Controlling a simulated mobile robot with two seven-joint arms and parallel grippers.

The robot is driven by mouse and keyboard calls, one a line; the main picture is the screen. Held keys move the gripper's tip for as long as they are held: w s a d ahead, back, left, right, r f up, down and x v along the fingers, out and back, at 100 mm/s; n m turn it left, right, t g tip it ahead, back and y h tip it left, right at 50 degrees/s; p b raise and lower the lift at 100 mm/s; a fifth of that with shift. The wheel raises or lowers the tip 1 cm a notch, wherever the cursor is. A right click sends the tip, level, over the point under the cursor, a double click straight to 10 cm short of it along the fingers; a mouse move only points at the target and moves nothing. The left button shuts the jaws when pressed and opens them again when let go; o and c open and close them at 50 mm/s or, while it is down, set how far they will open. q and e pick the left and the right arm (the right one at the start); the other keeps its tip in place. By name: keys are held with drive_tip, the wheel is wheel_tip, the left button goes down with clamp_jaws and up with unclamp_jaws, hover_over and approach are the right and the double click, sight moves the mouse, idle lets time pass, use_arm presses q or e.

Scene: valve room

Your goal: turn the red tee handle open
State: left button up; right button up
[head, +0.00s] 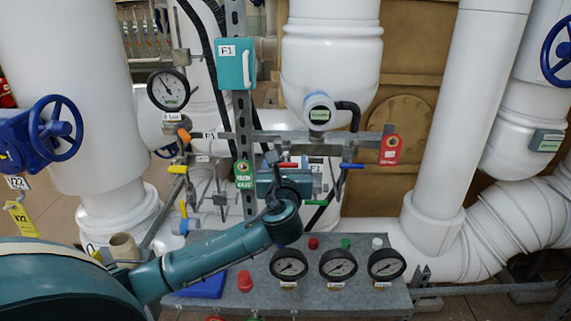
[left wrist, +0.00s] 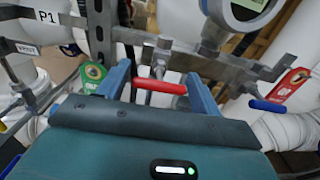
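The red tee handle (left wrist: 160,86) lies roughly crosswise on a grey valve stem below the metal rail, in the middle of the left wrist view. A small part of it (head: 288,165) shows in the head view, mostly hidden by my gripper. My left gripper (left wrist: 160,74) has its two blue fingers spread, one at each end of the red handle, with gaps visible. I cannot tell how deep the handle sits between them. The left gripper (head: 287,164) also shows in the head view, in front of the rail. My right gripper is not in view.
A blue handle (head: 352,166) is close on the right, with a red tag (head: 390,148) above it. A green tag (head: 244,174) hangs at the left. Below is a grey panel (head: 230,248) with three gauges. White pipes (head: 445,120) stand at both sides.

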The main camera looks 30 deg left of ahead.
use_arm(q)
drive_tip(key=c, duration=0.7)
drive_tip(key=shift+n, duration=0.4)
drive_tip(key=n+p, duration=0.1)
drive_tip(key=n, duration=0.2)
drive_tip(key=shift+n, duration=0.3)
drive_tip(key=n, duration=0.4)
drive_tip(key=shift+a+f+n, duration=0.1)
drive_tip(key=shift+n, duration=0.2)
drive_tip(key=n+b, duration=0.1)
drive_tip(key=n, duration=0.3)
drive_tip(key=shift+n+b, duration=0.4)
drive_tip(key=shift+n, duration=2.1)
